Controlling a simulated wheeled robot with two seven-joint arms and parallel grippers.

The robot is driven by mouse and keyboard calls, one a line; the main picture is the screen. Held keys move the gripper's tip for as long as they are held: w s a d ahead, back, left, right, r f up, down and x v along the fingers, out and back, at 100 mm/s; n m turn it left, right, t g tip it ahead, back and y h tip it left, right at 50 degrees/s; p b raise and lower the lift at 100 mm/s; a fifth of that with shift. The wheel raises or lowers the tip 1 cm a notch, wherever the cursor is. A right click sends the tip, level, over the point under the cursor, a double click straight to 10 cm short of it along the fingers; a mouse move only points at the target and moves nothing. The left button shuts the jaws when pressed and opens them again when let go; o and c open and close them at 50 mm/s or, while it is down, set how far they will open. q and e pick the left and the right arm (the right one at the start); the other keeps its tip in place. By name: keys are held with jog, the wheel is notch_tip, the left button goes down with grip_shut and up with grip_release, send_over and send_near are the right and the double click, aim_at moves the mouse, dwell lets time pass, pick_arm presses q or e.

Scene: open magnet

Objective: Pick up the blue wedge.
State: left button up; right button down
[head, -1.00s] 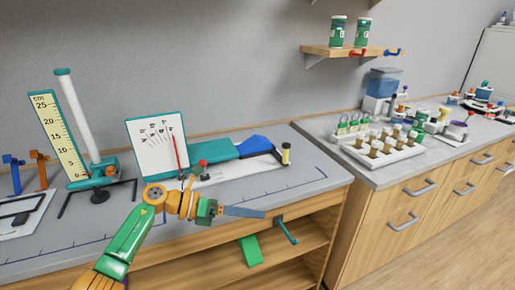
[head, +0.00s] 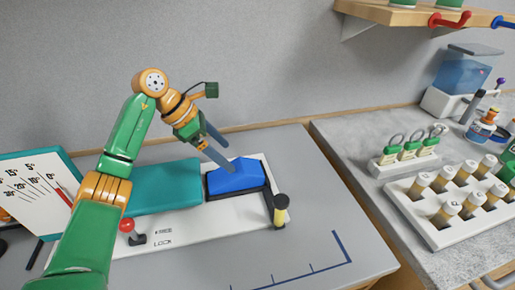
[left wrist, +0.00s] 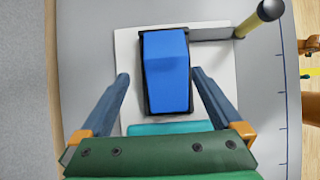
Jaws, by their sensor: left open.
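The blue wedge (head: 236,177) sits in a dark frame at the right end of a white base on the bench. In the left wrist view the blue wedge (left wrist: 166,68) lies ahead, between the lines of the two fingers. My left gripper (head: 222,158) is open just above the wedge, its fingers pointing down towards it. In the left wrist view the left gripper (left wrist: 159,78) shows a wide empty gap, with its fingertips beside the near part of the wedge. Contact cannot be told. My right gripper is not in view.
A teal block (head: 165,187) lies left of the wedge on the white base (head: 205,220). A vial rack (head: 425,215) stands on the right counter.

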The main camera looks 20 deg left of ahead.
aim_at(235, 174)
pick_arm(q)
jog(key=shift+w+f, duration=0.15)
jog(key=shift+w, duration=0.5)
jog(key=shift+d+f, duration=0.25)
jog(key=shift+s+d+f+p, duration=0.25)
jog(key=shift+s+f+p, duration=0.05)
jog(key=shift+s+f, duration=0.2)
jog(key=shift+s+d+f+p, duration=0.25)
jog(key=shift+s+f, duration=0.15)
jog(key=shift+s, duration=0.1)
jog(key=x, duration=0.3)
jog(key=shift+a+f+p, duration=0.2)
jog(key=shift+f+p, duration=0.15)
jog(key=shift+f, duration=0.05)
jog(key=shift+w+f, duration=0.1)
jog(key=shift+w, duration=0.15)
jog(key=shift+s, duration=0.2)
jog(key=c, duration=0.7)
jog(key=shift+w, duration=0.1)
jog(key=c, duration=0.4)
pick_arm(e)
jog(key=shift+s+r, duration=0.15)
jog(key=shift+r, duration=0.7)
